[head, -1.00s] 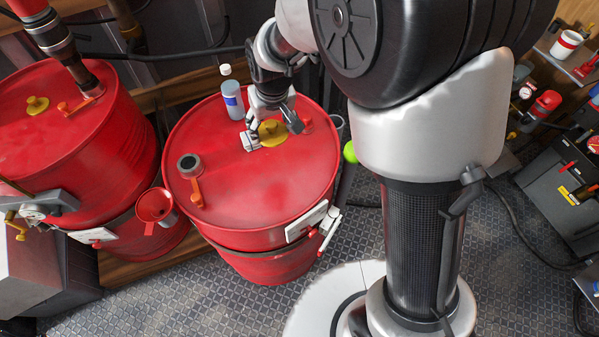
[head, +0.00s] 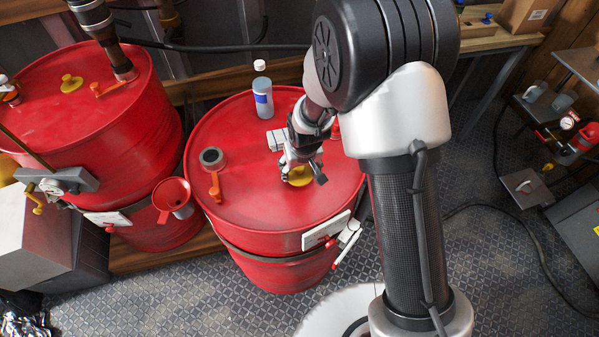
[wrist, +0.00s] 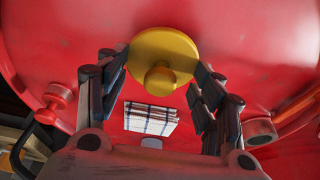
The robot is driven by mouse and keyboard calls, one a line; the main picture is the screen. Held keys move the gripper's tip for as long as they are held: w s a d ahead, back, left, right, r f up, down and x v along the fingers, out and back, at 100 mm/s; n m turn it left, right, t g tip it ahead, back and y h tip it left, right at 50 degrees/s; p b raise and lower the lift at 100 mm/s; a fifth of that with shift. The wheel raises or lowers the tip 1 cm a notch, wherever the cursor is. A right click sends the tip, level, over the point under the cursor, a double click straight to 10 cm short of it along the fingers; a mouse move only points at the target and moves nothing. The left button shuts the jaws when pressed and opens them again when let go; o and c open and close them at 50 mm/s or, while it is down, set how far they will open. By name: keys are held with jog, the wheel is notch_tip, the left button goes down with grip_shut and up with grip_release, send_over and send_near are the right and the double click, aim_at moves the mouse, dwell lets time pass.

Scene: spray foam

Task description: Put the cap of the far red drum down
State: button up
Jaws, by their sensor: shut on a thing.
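A round yellow cap (head: 301,176) with a knob is between the fingertips of my gripper (head: 301,164), over the top of the right-hand red drum (head: 245,205). In the wrist view the cap (wrist: 176,48) shows its disc and knob between the two dark fingers (wrist: 160,78). My gripper is shut on it. I cannot tell whether the cap touches the drum top. A grey-rimmed round port (head: 211,157) with an orange handle lies left on the drum top.
A bottle (head: 264,100) with a white cap and a folded checked cloth (wrist: 150,118) rest on the drum top. A red funnel (head: 172,195) hangs between the drums. Another red drum (head: 125,120) with a yellow cap (head: 71,83) stands left. The drum top's front is clear.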

aim_at(303, 182)
jog(key=shift+f, duration=1.05)
jog(key=shift+f+b, duration=0.25)
jog(key=shift+b, duration=0.1)
jog(key=o, duration=1)
jog(key=shift+r, duration=0.1)
jog(key=shift+r+p, duration=0.3)
jog(key=p+v, duration=0.2)
jog(key=v, duration=1)
jog(key=shift+d+p, duration=0.1)
jog(key=shift+p, duration=0.3)
